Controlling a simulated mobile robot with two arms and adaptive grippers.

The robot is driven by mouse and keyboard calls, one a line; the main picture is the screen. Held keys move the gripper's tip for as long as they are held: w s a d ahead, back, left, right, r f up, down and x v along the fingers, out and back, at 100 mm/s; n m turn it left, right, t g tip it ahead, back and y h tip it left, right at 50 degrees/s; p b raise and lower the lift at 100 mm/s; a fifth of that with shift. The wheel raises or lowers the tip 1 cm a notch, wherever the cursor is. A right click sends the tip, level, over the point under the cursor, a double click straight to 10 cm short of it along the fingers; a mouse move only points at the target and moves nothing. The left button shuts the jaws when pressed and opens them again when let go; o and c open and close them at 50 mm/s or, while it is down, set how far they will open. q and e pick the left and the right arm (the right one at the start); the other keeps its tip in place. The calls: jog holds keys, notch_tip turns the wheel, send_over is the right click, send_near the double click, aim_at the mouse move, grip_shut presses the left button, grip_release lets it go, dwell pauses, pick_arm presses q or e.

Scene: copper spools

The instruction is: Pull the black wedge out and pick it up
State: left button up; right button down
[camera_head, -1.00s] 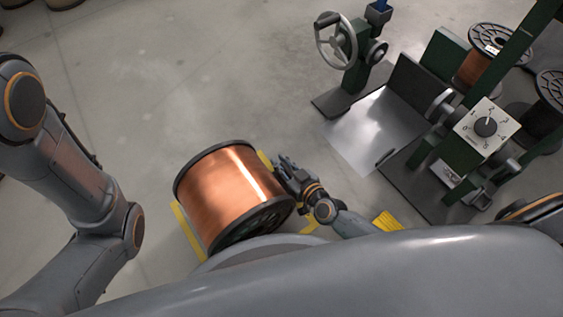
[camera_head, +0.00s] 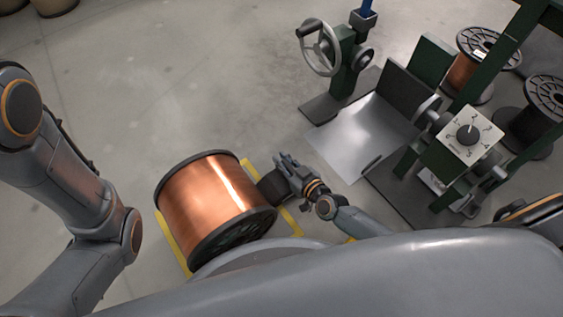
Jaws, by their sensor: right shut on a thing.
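The black wedge (camera_head: 271,187) is a dark block beside the right side of the copper spool (camera_head: 213,203), close to its rim. I cannot tell whether it touches the spool. My right gripper (camera_head: 282,180) is shut on the wedge, and its fingers hide part of it. The spool lies on its side with a black flange at each end. My left arm comes in along the left edge, but its gripper is outside the view.
Yellow floor marking (camera_head: 291,222) runs around the spool. At the right stand a green machine with a dial panel (camera_head: 469,136), a handwheel (camera_head: 320,48) and a metal plate (camera_head: 352,136). Other spools (camera_head: 480,62) stand at the back right.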

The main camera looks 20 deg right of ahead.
jog(key=shift+w+d, duration=0.15)
jog(key=shift+d, duration=0.3)
jog(key=c, duration=1.2)
grip_release()
jog(key=v, duration=1.2)
jog(key=shift+r, duration=0.1)
jog(key=shift+a, duration=0.1)
